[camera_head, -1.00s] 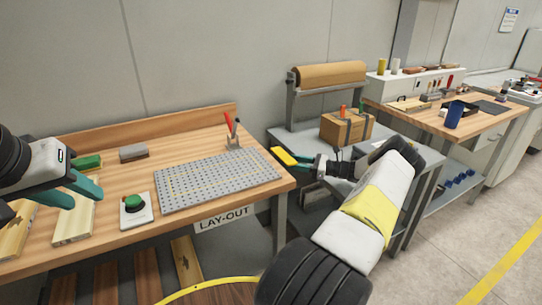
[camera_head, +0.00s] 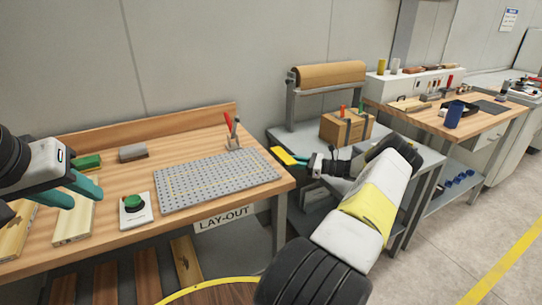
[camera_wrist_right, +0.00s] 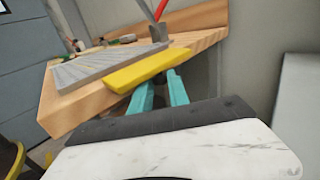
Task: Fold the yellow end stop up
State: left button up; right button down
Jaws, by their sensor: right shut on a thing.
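The yellow end stop (camera_head: 284,155) is at the right end of the lay-out bench. In the right wrist view the yellow end stop (camera_wrist_right: 150,69) is a flat bar with slanted ends, tilted up to the right. My right gripper (camera_head: 302,161) reaches it from the right and is shut on it. Its teal fingers (camera_wrist_right: 158,92) meet the bar's near side, and their tips are hidden behind it. My left gripper (camera_head: 70,192) is open and empty over the left part of the bench.
A perforated grey plate (camera_head: 215,180) lies on the wooden bench (camera_head: 110,225). A red-handled clamp (camera_head: 232,130) stands behind it. A grey table (camera_head: 290,135) with a cardboard box (camera_head: 346,127) and paper roll (camera_head: 328,74) stands behind my right arm.

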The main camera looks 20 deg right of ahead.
aim_at(286, 154)
jog(key=shift+r, duration=0.15)
notch_tip(286, 154, up, 3)
jog(key=n+g+h, duration=0.2)
jog(key=n+h, duration=0.2)
jog(key=shift+a+r, duration=0.1)
jog(key=shift+a+r+n+h, duration=0.35)
jog(key=shift+r+n+h, duration=0.25)
jog(key=shift+h, duration=0.6)
jog(key=n+h, duration=0.1)
jog(key=a+r+n+h, duration=0.1)
jog(key=h, duration=0.1)
jog(key=shift+s+a+r+g, duration=0.1)
jog(key=shift+a+r+g, duration=0.1)
jog(key=shift+a+g, duration=0.1)
jog(key=shift+s+a+r+n+h, duration=0.15)
jog(key=shift+a+n+h, duration=0.25)
jog(key=shift+h, duration=0.3)
jog(key=shift+w+a+r+n+h, duration=0.1)
jog(key=shift+a+n+h, duration=0.25)
jog(key=shift+h, duration=0.35)
jog(key=shift+s+a+r+n+h, duration=0.15)
jog(key=shift+a+n+h, duration=0.25)
jog(key=shift+h, duration=0.3)
jog(key=shift+w, duration=0.1)
